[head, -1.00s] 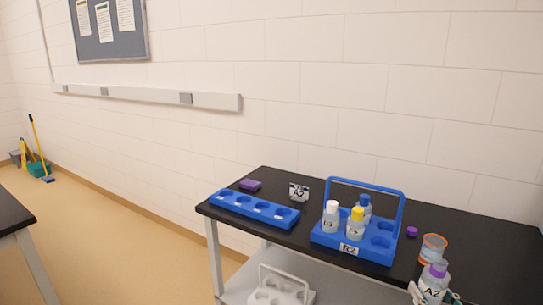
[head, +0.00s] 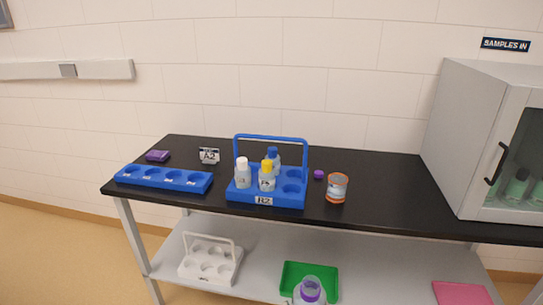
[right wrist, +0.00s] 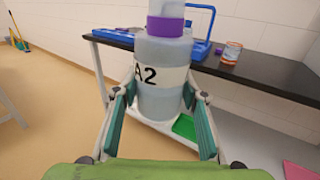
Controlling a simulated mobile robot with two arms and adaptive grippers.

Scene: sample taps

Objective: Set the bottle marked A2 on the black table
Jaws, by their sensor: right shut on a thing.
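The bottle marked A2 (right wrist: 162,78) is a clear bottle with a purple band at its neck. My right gripper (right wrist: 160,115) is shut on it and holds it upright in the right wrist view. In the head view only the bottle's top with a purple ring (head: 310,290) shows, at the bottom edge, in front of the table. The black table (head: 390,190) has a bare stretch right of the orange-rimmed jar. My left gripper is not in view.
On the table are a blue slotted rack (head: 164,180), a blue carrier R2 (head: 270,199) with several bottles, the orange-rimmed jar (head: 337,188), purple items (head: 157,156) and a cabinet (head: 451,140). The lower shelf (head: 390,258) holds a white carrier (head: 210,260) and green tray (head: 297,269).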

